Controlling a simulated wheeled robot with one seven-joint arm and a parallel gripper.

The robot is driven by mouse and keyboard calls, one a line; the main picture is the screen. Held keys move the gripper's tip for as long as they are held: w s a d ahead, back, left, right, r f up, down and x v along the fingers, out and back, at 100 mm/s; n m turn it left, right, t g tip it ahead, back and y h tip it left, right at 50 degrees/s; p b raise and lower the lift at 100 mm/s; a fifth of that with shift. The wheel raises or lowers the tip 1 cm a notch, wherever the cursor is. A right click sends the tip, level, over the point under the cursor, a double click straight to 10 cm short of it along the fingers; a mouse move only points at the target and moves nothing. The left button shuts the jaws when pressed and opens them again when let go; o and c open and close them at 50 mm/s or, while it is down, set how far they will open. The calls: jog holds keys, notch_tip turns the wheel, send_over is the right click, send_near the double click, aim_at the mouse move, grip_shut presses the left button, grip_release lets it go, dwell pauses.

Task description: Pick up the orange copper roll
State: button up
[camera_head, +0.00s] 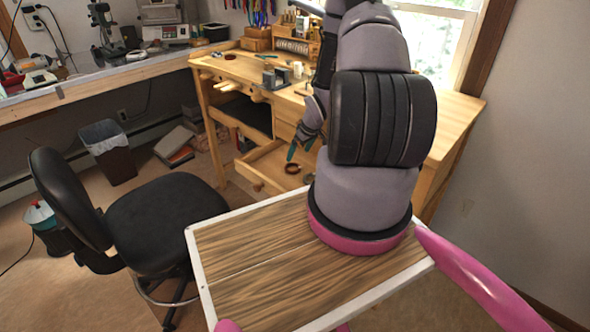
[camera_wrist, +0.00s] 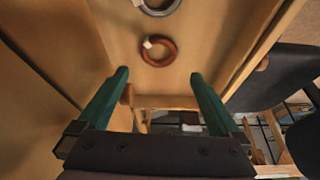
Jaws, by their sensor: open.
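The orange copper roll (camera_wrist: 171,55) is a reddish-brown ring with a small white tag. It lies flat in an open wooden drawer, ahead of my gripper's fingertips in the wrist view. In the head view the roll (camera_head: 292,169) shows small inside the pulled-out drawer (camera_head: 262,184) of the workbench. My gripper (camera_wrist: 160,74) has its two teal fingers spread wide, with nothing between them. The roll appears between and beyond the fingertips, apart from both. In the head view my arm hides part of the drawer and gripper.
A grey roll (camera_wrist: 160,12) with a tag lies farther along the drawer, cut by the top edge. Drawer walls stand on both sides of the fingers. A black chair (camera_head: 165,210) stands left of the drawer. The workbench top (camera_head: 240,68) holds tools.

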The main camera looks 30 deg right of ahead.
aim_at(292, 169)
jog(key=x, duration=0.8)
jog(key=shift+d+f, duration=0.1)
jog(key=shift+f, duration=0.3)
jog(key=c, duration=1.2)
jog(key=shift+r, duration=0.1)
